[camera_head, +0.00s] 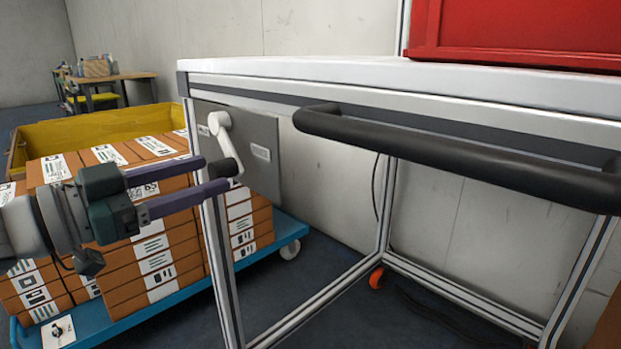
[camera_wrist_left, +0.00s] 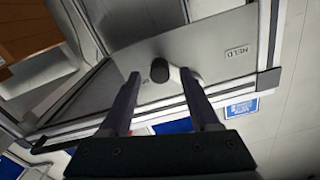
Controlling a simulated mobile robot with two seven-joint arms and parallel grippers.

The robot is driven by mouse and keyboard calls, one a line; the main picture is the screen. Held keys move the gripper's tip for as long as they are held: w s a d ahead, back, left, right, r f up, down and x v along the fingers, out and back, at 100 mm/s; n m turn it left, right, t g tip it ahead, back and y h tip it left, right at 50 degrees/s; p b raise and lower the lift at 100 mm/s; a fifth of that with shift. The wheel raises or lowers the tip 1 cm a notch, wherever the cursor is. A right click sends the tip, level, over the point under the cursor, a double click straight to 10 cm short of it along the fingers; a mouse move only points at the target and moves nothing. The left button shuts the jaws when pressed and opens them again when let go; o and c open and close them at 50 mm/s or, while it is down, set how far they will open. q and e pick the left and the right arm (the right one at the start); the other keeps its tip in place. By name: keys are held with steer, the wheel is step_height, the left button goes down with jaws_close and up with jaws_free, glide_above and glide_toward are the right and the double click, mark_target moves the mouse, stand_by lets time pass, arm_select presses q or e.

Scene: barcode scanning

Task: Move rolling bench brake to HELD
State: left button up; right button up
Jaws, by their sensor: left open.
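The rolling bench (camera_head: 300,68) has a grey brake plate (camera_head: 262,135) on its left end. A white brake lever (camera_head: 222,130) with a black knob (camera_head: 228,168) hangs down from its pivot on the plate. My left gripper (camera_head: 212,175) is open, with its two purple fingers pointing at the knob. In the left wrist view the knob (camera_wrist_left: 160,76) lies between the open fingers; whether they touch it I cannot tell. The label HELD (camera_wrist_left: 237,53) is on the plate to the right of the lever. My right gripper is not in view.
A black push handle (camera_head: 460,150) runs along the bench front. A blue cart (camera_head: 290,235) with stacked brown boxes (camera_head: 150,250) stands at the left, behind my gripper. A red case (camera_head: 520,30) sits on the bench top. A yellow bin (camera_head: 90,128) is behind the boxes.

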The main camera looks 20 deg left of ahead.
arm_select(q)
steer(key=shift+w+d, duration=0.25)
steer(key=shift+w, duration=0.4)
jaws_close()
stand_by(1.0)
